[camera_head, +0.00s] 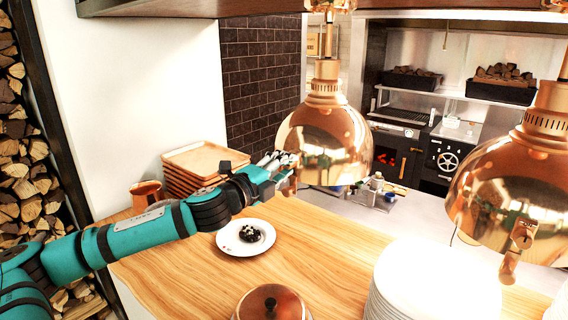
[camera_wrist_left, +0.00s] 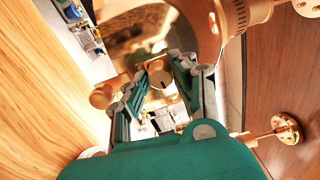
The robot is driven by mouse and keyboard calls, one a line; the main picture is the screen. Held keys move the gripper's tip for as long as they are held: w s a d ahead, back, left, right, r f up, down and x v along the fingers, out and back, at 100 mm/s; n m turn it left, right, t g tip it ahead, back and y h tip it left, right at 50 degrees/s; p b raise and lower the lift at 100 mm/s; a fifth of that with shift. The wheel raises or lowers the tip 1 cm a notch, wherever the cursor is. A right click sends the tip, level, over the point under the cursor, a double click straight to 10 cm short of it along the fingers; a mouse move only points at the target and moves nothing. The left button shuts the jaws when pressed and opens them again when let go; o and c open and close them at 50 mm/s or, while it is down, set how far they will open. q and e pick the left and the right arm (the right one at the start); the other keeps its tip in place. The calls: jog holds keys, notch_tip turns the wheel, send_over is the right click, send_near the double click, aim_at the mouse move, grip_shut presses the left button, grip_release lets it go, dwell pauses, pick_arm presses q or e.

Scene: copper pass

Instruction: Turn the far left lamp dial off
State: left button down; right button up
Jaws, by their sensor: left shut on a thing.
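The far left lamp (camera_head: 327,135) is a shiny copper dome hanging over the wooden counter; its shade also shows in the left wrist view (camera_wrist_left: 199,18). My left gripper (camera_head: 280,165) is at the left side of this shade. In the left wrist view, its two fingers (camera_wrist_left: 160,82) are shut on the lamp's copper dial (camera_wrist_left: 161,78), whose round face shows between the fingertips. A copper knob-like part sticks out left of the fingers there. In the head view my fingers hide most of the dial. My right gripper is not in view.
A second copper lamp (camera_head: 512,185) hangs at the right. Below are a white plate with dark food (camera_head: 246,237), a copper lid (camera_head: 271,304), stacked white plates (camera_head: 435,285) and stacked wooden trays (camera_head: 205,158). A copper mug (camera_head: 146,194) stands at the left.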

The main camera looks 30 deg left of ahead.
pick_arm(q)
jog(key=shift+f+m, duration=0.1)
jog(key=shift+m, duration=0.6)
jog(key=c, duration=1.1)
grip_release()
jog(key=shift+o, duration=0.2)
notch_tip(320, 180, up, 10)
